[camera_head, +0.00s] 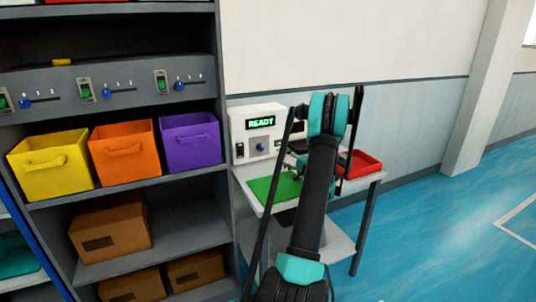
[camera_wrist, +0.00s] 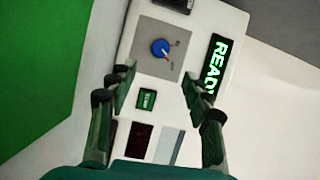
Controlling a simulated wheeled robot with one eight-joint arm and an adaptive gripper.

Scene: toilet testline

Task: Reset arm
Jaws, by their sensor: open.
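My arm (camera_head: 318,185) reaches forward over a small white table, toward a white test machine (camera_head: 239,120). The machine has a lit green READY display (camera_head: 261,122) and a blue knob (camera_head: 260,146). In the wrist view my gripper (camera_wrist: 158,88) is open and empty, its two fingers apart in front of the machine's panel. Between and beyond the fingers show a small green-lit switch (camera_wrist: 147,99), the blue knob (camera_wrist: 160,47) and part of the READY display (camera_wrist: 214,65). Whether a finger touches the panel cannot be told. In the head view the arm mostly hides the gripper.
A green mat (camera_head: 262,188) and a red tray (camera_head: 365,165) are on the table. A grey shelf at left holds yellow (camera_head: 50,165), orange (camera_head: 125,152) and purple (camera_head: 190,142) bins, cardboard boxes below, and switches with sliders above. The blue floor at right is clear.

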